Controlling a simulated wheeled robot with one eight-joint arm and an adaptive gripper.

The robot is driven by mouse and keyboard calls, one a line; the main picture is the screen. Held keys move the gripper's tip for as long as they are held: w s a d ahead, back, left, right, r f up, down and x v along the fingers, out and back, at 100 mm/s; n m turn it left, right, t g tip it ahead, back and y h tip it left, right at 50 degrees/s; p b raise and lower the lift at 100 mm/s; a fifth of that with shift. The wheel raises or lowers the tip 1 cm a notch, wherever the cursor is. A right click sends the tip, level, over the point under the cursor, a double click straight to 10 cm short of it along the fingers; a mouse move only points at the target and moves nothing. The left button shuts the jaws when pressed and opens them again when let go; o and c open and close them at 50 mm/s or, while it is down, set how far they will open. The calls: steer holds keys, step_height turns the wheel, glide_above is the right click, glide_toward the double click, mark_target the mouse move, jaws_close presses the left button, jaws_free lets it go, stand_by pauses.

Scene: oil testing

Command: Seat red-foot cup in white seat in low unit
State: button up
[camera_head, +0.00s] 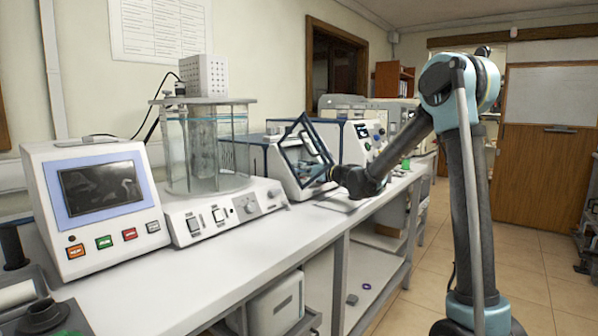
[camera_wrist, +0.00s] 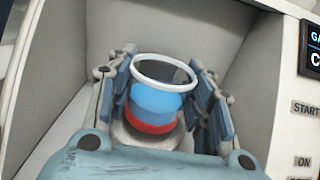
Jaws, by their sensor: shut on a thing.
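In the head view my gripper (camera_head: 334,174) reaches into the low white unit (camera_head: 296,176), whose blue-framed lid (camera_head: 305,150) is raised. The cup cannot be made out there.
The recess wall (camera_wrist: 262,70) stands close on the right, beside a panel with START and ON labels (camera_wrist: 305,108). On the bench (camera_head: 190,268), a glass bath (camera_head: 205,150) and a screen unit (camera_head: 98,205) stand to the left. A taller unit (camera_head: 362,140) stands behind.

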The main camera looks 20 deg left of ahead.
steer(key=shift+f, duration=0.25)
steer(key=shift+f, duration=0.35)
steer(key=shift+f, duration=0.1)
steer(key=o, duration=1.2)
steer(key=shift+d, duration=0.15)
steer(key=v, duration=1.1)
steer(key=shift+s+d, duration=0.1)
steer(key=shift+d, duration=0.3)
